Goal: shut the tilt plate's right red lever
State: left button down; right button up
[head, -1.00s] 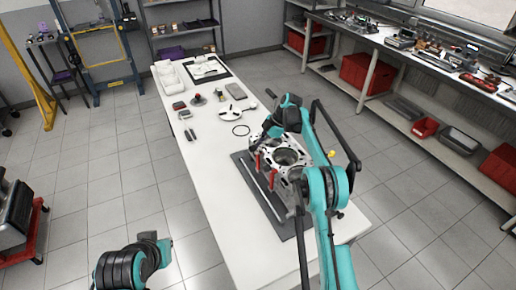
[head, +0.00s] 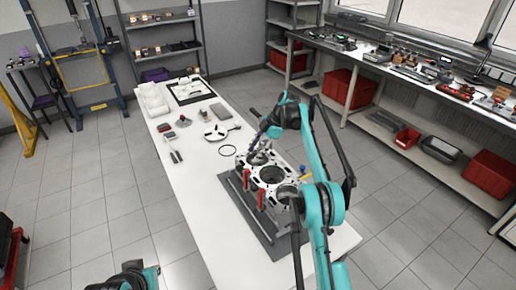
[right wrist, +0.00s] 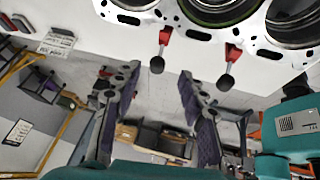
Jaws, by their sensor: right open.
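The engine block (head: 266,172) sits tilted or flat, I cannot tell which, over a dark plate (head: 258,224) on the white table. Two red levers stand at its front-left side in the head view, one farther (head: 247,180) and one nearer (head: 261,200). In the right wrist view, a left red lever (right wrist: 164,39) and a right red lever (right wrist: 232,54) point out from the block's edge, each with a black knob. My right gripper (right wrist: 157,76) is open and empty, its fingertips on either side of the left lever's knob, just short of it. My left gripper is out of view.
A workbench with red bins (head: 349,86) runs along the right. The floor between is clear.

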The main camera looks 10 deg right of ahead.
jog(key=shift+v, duration=1.2)
jog(key=s+a+r+m+t+h+b, duration=0.1)
jog(key=s+r+m+b, duration=0.1)
jog(key=s+r+m, duration=0.3)
jog(key=s+r+m+t+h+b, duration=0.1)
jog(key=s+m, duration=0.1)
jog(key=s, duration=0.5)
jog(key=s+a+r+m+t+h+b, duration=0.1)
jog(key=s+r+m+b, duration=0.1)
jog(key=s+r+m, duration=0.3)
jog(key=s+f+m+t+h+b, duration=0.1)
jog(key=s+f+m, duration=0.3)
jog(key=s+f, duration=0.5)
jog(key=s+d+f+m+t+h+b, duration=0.1)
jog(key=s+f+m, duration=0.3)
jog(key=s, duration=1.3)
notch_tip(320, 180, down, 5)
jog(key=shift+r+m+t+h+b, duration=0.1)
jog(key=shift+m+t+h+b, duration=0.3)
jog(key=shift+t, duration=0.4)
jog(key=shift+s+d, duration=0.1)
jog(key=shift+s, duration=0.05)
